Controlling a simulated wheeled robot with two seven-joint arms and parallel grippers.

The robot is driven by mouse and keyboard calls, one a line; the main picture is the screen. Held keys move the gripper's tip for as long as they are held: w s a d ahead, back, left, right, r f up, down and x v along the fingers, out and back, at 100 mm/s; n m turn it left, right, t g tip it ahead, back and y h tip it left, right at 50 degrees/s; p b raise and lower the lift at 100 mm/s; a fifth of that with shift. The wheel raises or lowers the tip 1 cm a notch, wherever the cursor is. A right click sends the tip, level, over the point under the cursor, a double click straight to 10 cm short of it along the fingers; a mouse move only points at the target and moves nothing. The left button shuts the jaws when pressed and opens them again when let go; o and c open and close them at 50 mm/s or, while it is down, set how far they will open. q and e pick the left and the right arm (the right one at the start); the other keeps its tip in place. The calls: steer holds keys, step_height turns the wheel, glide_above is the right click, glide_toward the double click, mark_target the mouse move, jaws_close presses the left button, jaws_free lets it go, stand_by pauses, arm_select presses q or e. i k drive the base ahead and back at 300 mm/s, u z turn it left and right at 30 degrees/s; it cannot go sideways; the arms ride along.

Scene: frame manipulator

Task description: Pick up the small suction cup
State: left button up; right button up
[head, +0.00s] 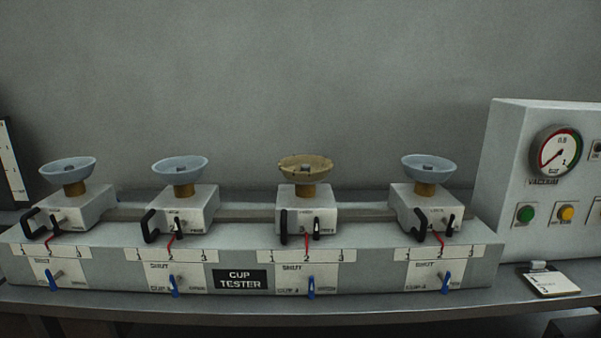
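Several suction cups stand upright in a row on white blocks along the tester. The cup at the far left (67,168), the second cup (180,168) and the far right cup (429,167) are pale blue. The third cup (306,167) is tan with a rough-looking rim. All look about the same size, and I cannot tell which is the small suction cup. Each sits on a brass-coloured stem. Neither of my grippers shows in the head view.
The cup tester base (240,250) has black handles, red pointers over 1-2-3 scales and blue levers. A vacuum panel (520,170) with a gauge (558,152) and buttons stands at right. A small clipboard-like card (549,281) lies on the bench before it. A wall is behind.

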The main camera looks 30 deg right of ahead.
mark_target(305, 178)
steer(key=u, duration=1.55)
steer(key=i, duration=1.6)
steer(key=z, duration=3.15)
